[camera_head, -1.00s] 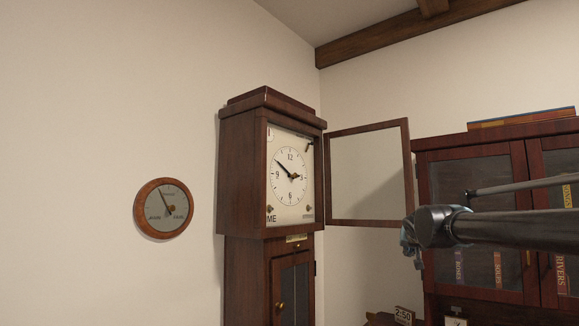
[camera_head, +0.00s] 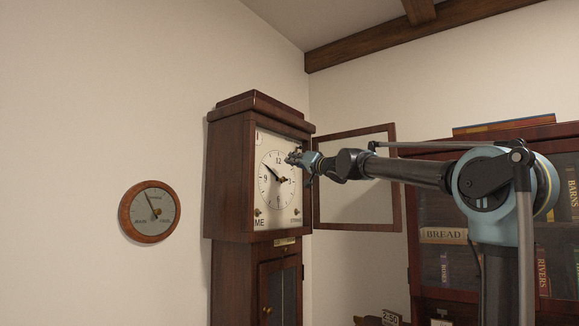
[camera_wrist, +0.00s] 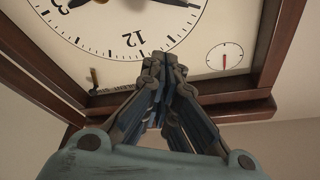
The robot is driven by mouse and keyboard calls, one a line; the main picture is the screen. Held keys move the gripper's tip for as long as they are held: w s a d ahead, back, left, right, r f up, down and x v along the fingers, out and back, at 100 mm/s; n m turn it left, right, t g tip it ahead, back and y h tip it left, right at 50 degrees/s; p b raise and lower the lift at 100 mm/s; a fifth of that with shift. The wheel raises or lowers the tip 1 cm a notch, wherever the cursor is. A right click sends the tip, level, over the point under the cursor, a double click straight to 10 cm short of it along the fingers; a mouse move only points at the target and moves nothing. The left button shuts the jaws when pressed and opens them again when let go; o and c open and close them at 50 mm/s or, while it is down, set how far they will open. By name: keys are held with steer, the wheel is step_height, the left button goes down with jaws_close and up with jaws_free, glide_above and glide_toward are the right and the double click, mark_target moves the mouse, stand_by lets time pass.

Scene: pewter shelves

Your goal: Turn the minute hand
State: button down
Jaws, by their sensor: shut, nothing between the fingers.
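The tall brown clock (camera_head: 225,180) has its glass door (camera_head: 397,190) swung open to the right. Its white face shows a black minute hand (camera_head: 272,169) pointing up-left toward 10 and a shorter hour hand (camera_head: 285,180) pointing near 3. In the upside-down wrist view the minute hand (camera_wrist: 178,2) shows only partly at the top edge. My gripper (camera_head: 292,157) is shut and empty at the upper right of the face. In the wrist view my gripper (camera_wrist: 164,60) has its fingertips over the dial's rim beside the 12, apart from the hands.
A small dial (camera_wrist: 225,56) and a small lever (camera_wrist: 94,79) sit in the face's corners. A round wall gauge (camera_head: 150,211) hangs left. A bookcase (camera_head: 413,262) stands right, behind my arm. A card (camera_head: 391,318) reading 2:50 stands low.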

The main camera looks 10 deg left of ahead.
mark_target(269, 163)
steer(key=x, duration=0.9)
steer(key=shift+f, duration=0.1)
steer(key=shift+s+a+f, duration=0.1)
steer(key=shift+s+f, duration=0.5)
steer(key=shift+f, duration=0.35)
steer(key=shift+s+a+f, duration=0.15)
steer(key=shift+s+f, duration=0.2)
steer(key=shift+f, duration=0.45)
steer(key=shift+f, duration=0.1)
steer(key=shift+s+a+f, duration=0.15)
steer(key=shift+s+f, duration=0.2)
steer(key=shift+f, duration=0.1)
steer(key=shift+r, duration=0.1)
